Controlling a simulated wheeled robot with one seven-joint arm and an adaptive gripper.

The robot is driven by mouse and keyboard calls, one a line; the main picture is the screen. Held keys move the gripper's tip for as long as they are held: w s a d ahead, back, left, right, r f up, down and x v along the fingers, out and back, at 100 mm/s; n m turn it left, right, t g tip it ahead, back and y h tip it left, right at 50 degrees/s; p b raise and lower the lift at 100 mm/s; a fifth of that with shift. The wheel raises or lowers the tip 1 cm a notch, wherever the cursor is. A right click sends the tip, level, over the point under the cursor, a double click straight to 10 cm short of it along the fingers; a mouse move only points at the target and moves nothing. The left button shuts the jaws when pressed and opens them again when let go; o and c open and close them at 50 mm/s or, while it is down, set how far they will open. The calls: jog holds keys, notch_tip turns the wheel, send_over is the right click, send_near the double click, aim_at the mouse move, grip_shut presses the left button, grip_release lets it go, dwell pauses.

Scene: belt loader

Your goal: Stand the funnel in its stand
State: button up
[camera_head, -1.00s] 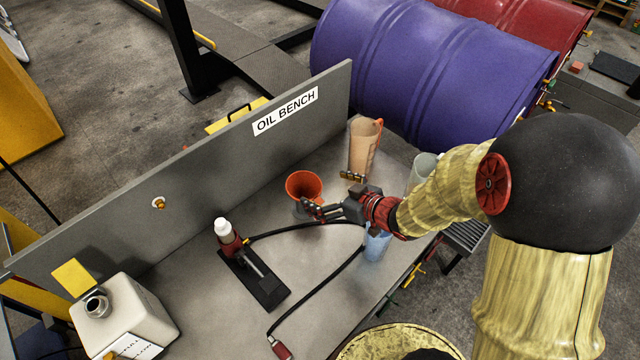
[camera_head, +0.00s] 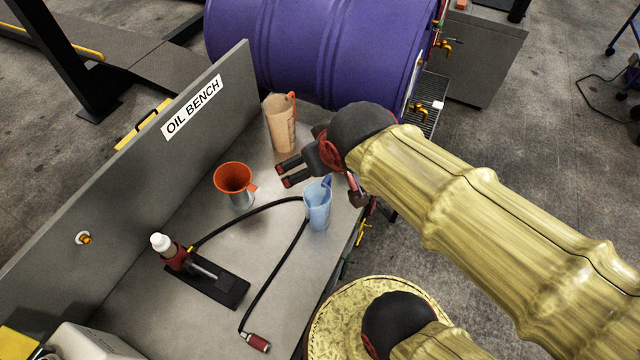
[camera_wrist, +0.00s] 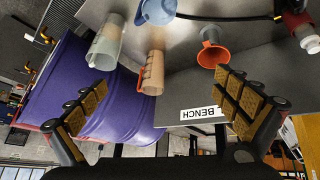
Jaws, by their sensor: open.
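The orange funnel (camera_head: 234,176) is upright, mouth up, on the bench (camera_head: 200,240). A grey cylindrical stand (camera_head: 242,201) shows under its cone, and the funnel appears to sit in it; its spout is hidden. In the wrist view the funnel (camera_wrist: 213,57) and the grey stand (camera_wrist: 210,34) are in line, right of centre. My gripper (camera_head: 285,172) is open and empty, to the right of the funnel and apart from it. In the wrist view both fingers of my gripper (camera_wrist: 163,88) are spread with nothing between them.
A tan jug (camera_head: 281,125) stands behind my gripper and a blue jug (camera_head: 317,203) stands in front of it. The wrist view also shows a clear grey jug (camera_wrist: 105,46). The "OIL BENCH" panel (camera_head: 130,190) borders the left.

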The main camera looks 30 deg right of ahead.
jog(key=s+a+r+g+y, duration=0.1)
jog(key=s+a, duration=0.2)
jog(key=s, duration=0.3)
jog(key=shift+s+a, duration=0.2)
jog(key=shift+s, duration=0.2)
jog(key=shift+c, duration=1.2)
